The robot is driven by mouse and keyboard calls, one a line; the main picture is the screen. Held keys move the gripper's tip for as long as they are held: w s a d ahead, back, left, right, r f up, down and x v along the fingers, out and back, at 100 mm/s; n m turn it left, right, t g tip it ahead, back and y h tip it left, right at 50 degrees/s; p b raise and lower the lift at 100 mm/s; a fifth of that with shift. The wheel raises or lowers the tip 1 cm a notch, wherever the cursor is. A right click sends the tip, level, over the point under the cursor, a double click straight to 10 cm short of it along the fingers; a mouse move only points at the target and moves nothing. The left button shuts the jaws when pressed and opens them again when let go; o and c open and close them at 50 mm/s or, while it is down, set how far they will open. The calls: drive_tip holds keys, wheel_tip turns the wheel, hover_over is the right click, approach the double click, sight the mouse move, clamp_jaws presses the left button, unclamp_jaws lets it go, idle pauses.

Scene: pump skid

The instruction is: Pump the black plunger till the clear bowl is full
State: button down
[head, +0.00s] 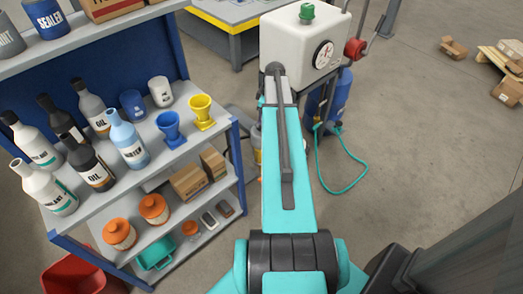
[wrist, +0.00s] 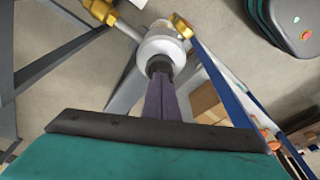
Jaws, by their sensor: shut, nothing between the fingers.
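In the wrist view my gripper (wrist: 160,82) is shut, with its dark fingers together and nothing between them. The fingertips are at the black plunger (wrist: 158,64), which shows as a short dark piece on top of a pale round pump head (wrist: 163,44). The tips appear to touch the plunger or nearly so; I cannot tell if they press it. Brass fittings (wrist: 181,25) sit at the pump head. The clear bowl and its level are not visible. In the head view my teal arm hides my gripper and the plunger.
A white tank with a gauge (head: 291,45) and a red-handled lever (head: 354,48) stand beyond my arm. A teal hose (head: 345,188) lies on the floor. A shelf with bottles, funnels and orange jars (head: 154,208) is on the left.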

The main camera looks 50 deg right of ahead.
idle(0.6)
wheel_tip(320, 180, up, 6)
drive_tip(key=p, duration=0.3)
idle(0.5)
drive_tip(key=shift+s, duration=0.15)
